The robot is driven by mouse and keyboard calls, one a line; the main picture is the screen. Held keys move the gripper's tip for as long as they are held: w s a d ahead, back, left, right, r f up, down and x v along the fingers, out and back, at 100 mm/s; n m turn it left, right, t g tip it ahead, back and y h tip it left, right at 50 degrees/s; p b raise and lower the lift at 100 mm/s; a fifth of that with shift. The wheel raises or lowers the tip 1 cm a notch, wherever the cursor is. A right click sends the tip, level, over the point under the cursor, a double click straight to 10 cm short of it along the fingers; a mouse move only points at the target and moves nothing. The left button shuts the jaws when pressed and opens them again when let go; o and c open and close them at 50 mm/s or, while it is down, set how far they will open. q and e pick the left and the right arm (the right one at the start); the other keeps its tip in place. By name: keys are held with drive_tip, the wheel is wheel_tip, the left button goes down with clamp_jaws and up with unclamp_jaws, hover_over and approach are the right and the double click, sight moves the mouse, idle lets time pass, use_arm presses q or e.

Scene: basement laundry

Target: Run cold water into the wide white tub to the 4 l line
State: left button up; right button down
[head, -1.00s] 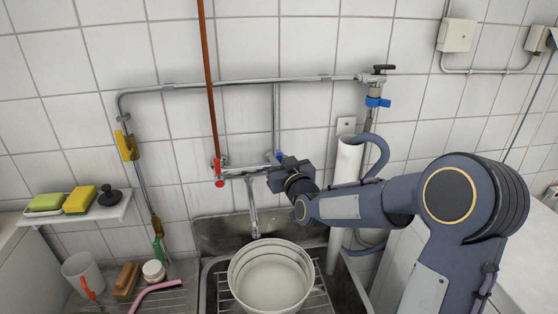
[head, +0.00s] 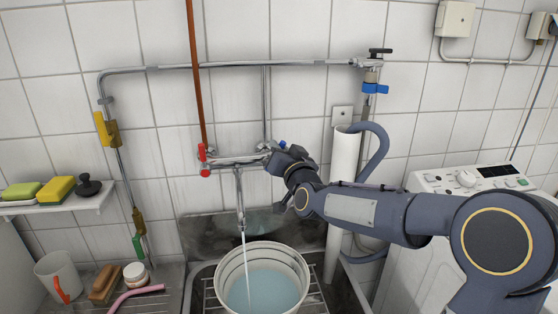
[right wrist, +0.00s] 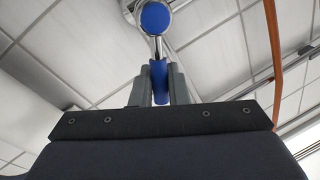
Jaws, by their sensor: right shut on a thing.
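The wide white tub (head: 262,256) stands on a rack in the sink, under the spout (head: 240,205) of the wall tap. A thin stream of water (head: 247,268) runs from the spout into it, and pale blue water (head: 268,288) covers its bottom. Lines ring the tub's inner wall; I cannot read any marks. The red tap handle (head: 204,160) is on the left of the mixer. My right gripper (head: 276,153) is at the right end, shut on the blue tap handle (right wrist: 158,80), which shows between its fingers in the right wrist view. My left gripper is not in view.
A grey-white standpipe (head: 345,165) with a grey hose stands right of the sink, behind my right arm. A washing machine (head: 440,178) is at the right. A mug (head: 55,275), brush and jar stand on the left drainboard, below a sponge shelf (head: 60,206).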

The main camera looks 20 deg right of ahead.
drive_tip(key=shift+d+m, duration=0.1)
drive_tip(key=shift+m, duration=0.2)
drive_tip(key=c, duration=1.5)
unclamp_jaws()
drive_tip(key=shift+o, duration=0.2)
drive_tip(key=s+b, duration=0.1)
drive_tip(key=s, duration=0.6)
drive_tip(key=shift+s+a+f, duration=0.35)
drive_tip(key=shift+s+f, duration=0.05)
drive_tip(key=shift+f, duration=0.05)
